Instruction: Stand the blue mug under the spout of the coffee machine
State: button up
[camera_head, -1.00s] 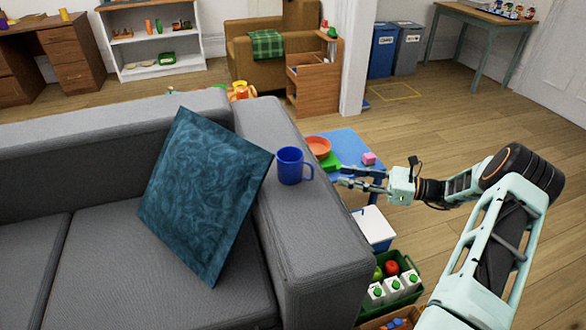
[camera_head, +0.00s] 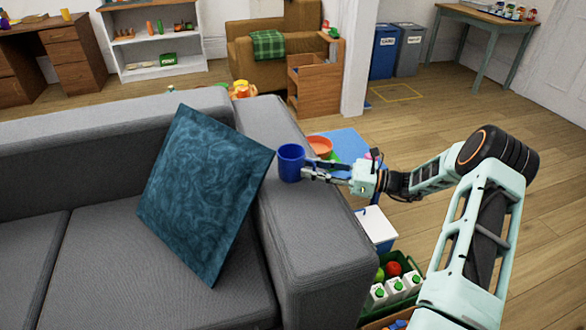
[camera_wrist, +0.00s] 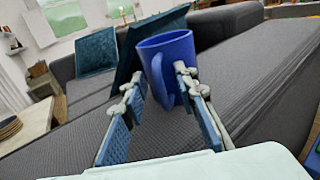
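The blue mug (camera_head: 290,162) stands upright on the grey sofa's armrest (camera_head: 300,225), beside the teal cushion. My gripper (camera_head: 308,172) is at the mug's right side, at the handle. In the wrist view the mug (camera_wrist: 170,62) is just ahead of my gripper (camera_wrist: 160,92). Its handle (camera_wrist: 163,80) points toward the camera, between the two spread fingers. The right fingertip overlaps the mug's body in the picture; I cannot tell whether it touches. The coffee machine and its spout are not recognisable in any view.
The teal cushion (camera_head: 205,195) leans left of the mug. A blue low table (camera_head: 348,142) with an orange bowl (camera_head: 320,146) is beyond the armrest. A green crate (camera_head: 414,264) with cartons and fruit is below it. Wooden floor at right is open.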

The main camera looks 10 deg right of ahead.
jog(key=shift+c, duration=0.5)
grip_shut()
